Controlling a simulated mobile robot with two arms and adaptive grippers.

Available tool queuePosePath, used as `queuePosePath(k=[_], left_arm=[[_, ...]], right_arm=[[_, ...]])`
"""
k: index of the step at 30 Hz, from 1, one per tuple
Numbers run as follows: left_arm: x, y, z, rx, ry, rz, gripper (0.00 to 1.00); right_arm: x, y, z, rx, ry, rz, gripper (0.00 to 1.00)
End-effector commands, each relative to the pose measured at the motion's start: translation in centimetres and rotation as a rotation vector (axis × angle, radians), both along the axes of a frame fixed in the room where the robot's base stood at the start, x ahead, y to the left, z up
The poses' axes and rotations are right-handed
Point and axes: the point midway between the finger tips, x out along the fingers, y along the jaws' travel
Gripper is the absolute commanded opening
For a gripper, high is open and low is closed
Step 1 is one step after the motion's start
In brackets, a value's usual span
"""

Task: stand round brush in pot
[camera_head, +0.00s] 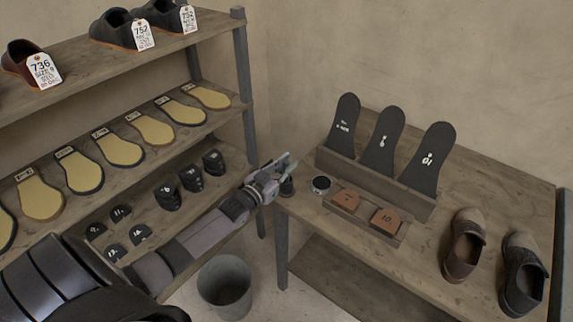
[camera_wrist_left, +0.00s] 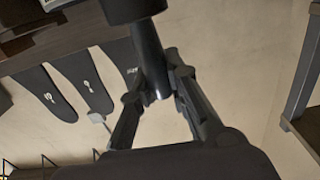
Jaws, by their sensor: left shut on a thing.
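My left gripper (camera_head: 281,169) is at the left end of the workbench, shut on the dark round brush (camera_head: 287,187). In the left wrist view the brush (camera_wrist_left: 149,55) shows as a dark shaft between the fingers, with a wider dark end at the picture's top edge. In the head view its dark lower part hangs below the fingers, close to the bench edge; I cannot tell whether it touches the bench. My right gripper is not in view.
On the workbench (camera_head: 357,253), a rack holds black sole shapes (camera_head: 383,152); in front is a tray with brown pieces (camera_head: 386,220). Two shoes (camera_head: 464,246) stand at the right. A shelf (camera_head: 60,103) with shoes and soles is left. A grey bucket (camera_head: 225,286) stands below.

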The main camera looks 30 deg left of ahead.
Motion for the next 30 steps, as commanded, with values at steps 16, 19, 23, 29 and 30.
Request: queuePosePath(k=[16,19,23,29,30], left_arm=[[0.0,-0.01,0.04,0.0,0.0,0.0,0.2],[0.0,-0.01,0.04,0.0,0.0,0.0,0.26],[0.0,0.0,0.03,0.0,0.0,0.0,0.35],[-0.01,0.0,0.03,0.0,0.0,0.0,0.39],[-0.01,0.0,0.03,0.0,0.0,0.0,0.39]], right_arm=[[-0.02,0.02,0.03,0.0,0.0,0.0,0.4],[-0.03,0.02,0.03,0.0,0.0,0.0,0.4],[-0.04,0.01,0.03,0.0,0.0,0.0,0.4],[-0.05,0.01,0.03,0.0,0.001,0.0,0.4],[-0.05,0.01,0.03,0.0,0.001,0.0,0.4]])
